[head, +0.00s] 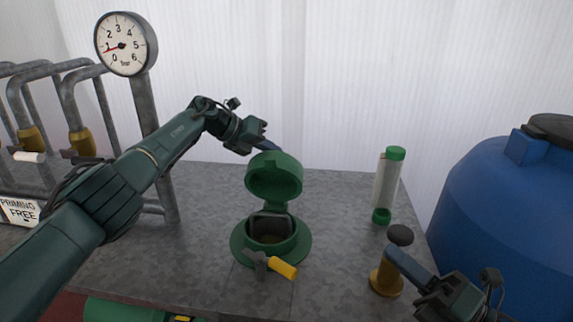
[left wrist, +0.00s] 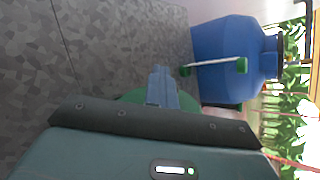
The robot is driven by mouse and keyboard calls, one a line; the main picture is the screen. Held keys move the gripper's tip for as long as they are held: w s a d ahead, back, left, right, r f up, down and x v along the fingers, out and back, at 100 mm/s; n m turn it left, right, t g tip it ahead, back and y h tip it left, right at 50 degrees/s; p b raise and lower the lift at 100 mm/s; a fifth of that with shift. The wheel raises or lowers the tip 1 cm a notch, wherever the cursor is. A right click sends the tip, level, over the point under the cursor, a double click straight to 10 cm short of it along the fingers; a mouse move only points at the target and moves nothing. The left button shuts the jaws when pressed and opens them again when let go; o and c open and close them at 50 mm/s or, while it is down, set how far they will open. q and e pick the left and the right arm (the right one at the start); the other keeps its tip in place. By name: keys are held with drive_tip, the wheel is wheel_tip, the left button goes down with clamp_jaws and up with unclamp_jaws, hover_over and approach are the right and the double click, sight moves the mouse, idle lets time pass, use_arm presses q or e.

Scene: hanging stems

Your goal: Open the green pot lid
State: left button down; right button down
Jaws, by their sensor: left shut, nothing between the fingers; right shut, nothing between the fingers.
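The green pot (head: 297,243) stands on the grey bench in the middle of the head view. Its green lid (head: 274,172) is raised on its hinge and stands roughly upright, so the pot's mouth is uncovered and its dark inside shows. My left gripper (head: 267,146) is shut and empty at the top edge of the raised lid; I cannot tell whether it touches. In the left wrist view its closed fingers (left wrist: 162,85) lie in front of a green part, mostly hidden. My right gripper (head: 392,252) is shut and empty beside a brass post with a dark knob (head: 400,235).
A yellow-handled valve (head: 282,267) sits just in front of the pot. A clear tube with green caps (head: 387,185) stands right of it. A large blue tank (head: 510,210) fills the right side. Grey pipes and a pressure gauge (head: 123,45) stand at the left.

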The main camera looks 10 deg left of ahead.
drive_tip(key=w+d+r+m, duration=0.1)
drive_tip(key=w, duration=0.1)
drive_tip(key=w+d+r+t, duration=0.1)
drive_tip(key=w, duration=0.1)
drive_tip(key=w+d+r+m+t, duration=0.1)
drive_tip(key=w+r, duration=0.1)
drive_tip(key=shift+w+d+m, duration=0.1)
drive_tip(key=shift+w+m, duration=0.15)
drive_tip(key=shift+m, duration=0.05)
drive_tip(key=w+d+m+t+h, duration=0.2)
drive_tip(key=w+m, duration=0.3)
drive_tip(key=w, duration=0.1)
drive_tip(key=w+d+m+t+h, duration=0.1)
drive_tip(key=w+d+m+h, duration=0.15)
drive_tip(key=w+m, duration=0.3)
drive_tip(key=s+a+r+n+g+y, duration=0.3)
drive_tip(key=a+r+n+g+y, duration=0.7)
drive_tip(key=a+r+n+g, duration=0.55)
drive_tip(key=t+h, duration=0.1)
drive_tip(key=h, duration=0.3)
approach(273, 161)
drive_tip(key=shift+n+t, duration=0.3)
drive_tip(key=shift+t, duration=0.05)
drive_tip(key=x, duration=0.6)
drive_tip(key=shift+a+f, duration=0.1)
drive_tip(key=shift+a, duration=0.35)
drive_tip(key=shift+a, duration=0.1)
